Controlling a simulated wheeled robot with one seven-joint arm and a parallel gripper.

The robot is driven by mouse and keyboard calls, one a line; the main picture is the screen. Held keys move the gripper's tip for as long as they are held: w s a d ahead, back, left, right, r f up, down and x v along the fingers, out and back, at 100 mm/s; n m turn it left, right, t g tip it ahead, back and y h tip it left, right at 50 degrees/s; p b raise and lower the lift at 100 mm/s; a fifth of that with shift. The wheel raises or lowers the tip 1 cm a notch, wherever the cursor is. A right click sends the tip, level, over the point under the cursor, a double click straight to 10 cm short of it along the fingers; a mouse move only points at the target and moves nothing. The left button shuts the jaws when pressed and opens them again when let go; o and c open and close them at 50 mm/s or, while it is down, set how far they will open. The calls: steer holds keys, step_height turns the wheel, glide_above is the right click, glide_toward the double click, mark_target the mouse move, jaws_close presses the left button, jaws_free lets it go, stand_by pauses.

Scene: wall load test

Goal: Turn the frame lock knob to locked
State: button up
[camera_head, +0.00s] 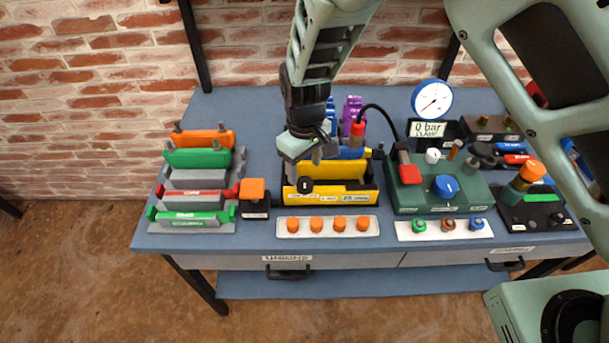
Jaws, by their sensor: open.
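A yellow frame (355,196) stands on the blue bench, with a yellow block (335,169) in it. A round black knob (304,185) with a light mark sits on the frame's front left. It appears to be the frame lock knob, but the small labels beside it are too blurred to read, so I cannot tell its setting. My gripper (316,157) points down just above and behind the knob, over the frame's left part. It is open and appears empty, apart from the knob. My gripper's body hides the back left of the frame.
Left of the frame are an orange-topped block (253,189) and a rack of coloured bars (194,218). In front lies a white strip of orange knobs (290,226). To the right is a green unit (473,193) with a blue knob, red lever and gauge (432,99). A black hose arches behind.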

mark_target(305, 182)
steer(key=shift+f+p, duration=0.4)
steer(key=shift+f, duration=2.25)
steer(key=c, duration=1)
